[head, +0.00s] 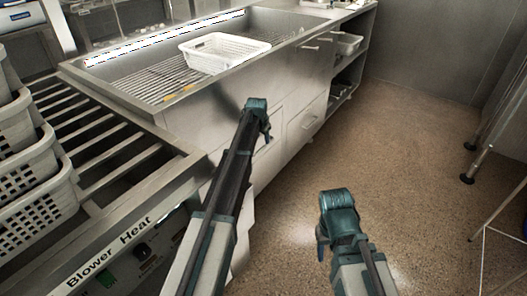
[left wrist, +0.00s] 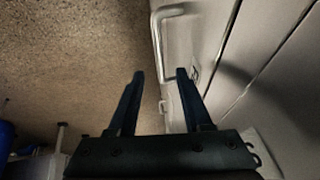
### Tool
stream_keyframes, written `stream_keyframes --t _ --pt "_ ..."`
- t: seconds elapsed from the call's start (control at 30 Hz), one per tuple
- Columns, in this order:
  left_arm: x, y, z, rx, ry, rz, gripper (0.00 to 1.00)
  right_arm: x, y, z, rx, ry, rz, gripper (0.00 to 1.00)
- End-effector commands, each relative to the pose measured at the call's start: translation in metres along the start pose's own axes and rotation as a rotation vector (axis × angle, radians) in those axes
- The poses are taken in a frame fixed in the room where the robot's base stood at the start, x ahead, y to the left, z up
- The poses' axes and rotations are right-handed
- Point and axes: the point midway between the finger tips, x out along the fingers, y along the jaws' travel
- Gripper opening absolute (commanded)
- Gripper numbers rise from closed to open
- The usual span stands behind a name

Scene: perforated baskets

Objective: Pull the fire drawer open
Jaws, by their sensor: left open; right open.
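Metal drawer fronts line the steel counter in the head view, one of them a drawer front (head: 301,130) right of my left gripper; I cannot read a fire label. My left gripper (head: 266,132) hangs just before the counter front, partly hiding the panel behind it. In the left wrist view my left gripper (left wrist: 160,75) is open, and a bar handle (left wrist: 158,40) on a grey front lies ahead, roughly between its fingertips. I cannot tell whether they touch. My right gripper (head: 322,243) is open and empty over the floor, apart from the counter.
A white perforated basket (head: 222,52) sits in the steel sink (head: 130,72). Stacked baskets (head: 35,205) stand at the left on a slatted rack. Brown floor (head: 420,140) is clear right of the counter; metal legs (head: 480,150) stand at the far right.

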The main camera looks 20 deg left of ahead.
Motion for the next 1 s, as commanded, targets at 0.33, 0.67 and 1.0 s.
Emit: stream_keyframes --t 0.33,0.67,1.0 --pt "0.06 0.001 0.001 0.0 0.0 0.0 0.5 0.055 -0.007 -0.004 -0.009 0.003 -0.004 0.5" --pt "0.074 0.0 0.0 0.0 0.0 0.0 0.5 0.067 -0.009 -0.005 -0.013 0.004 -0.006 0.5" --pt "0.073 0.0 0.0 0.0 0.0 0.0 0.19 0.066 -0.008 -0.005 -0.013 0.004 -0.006 0.5"
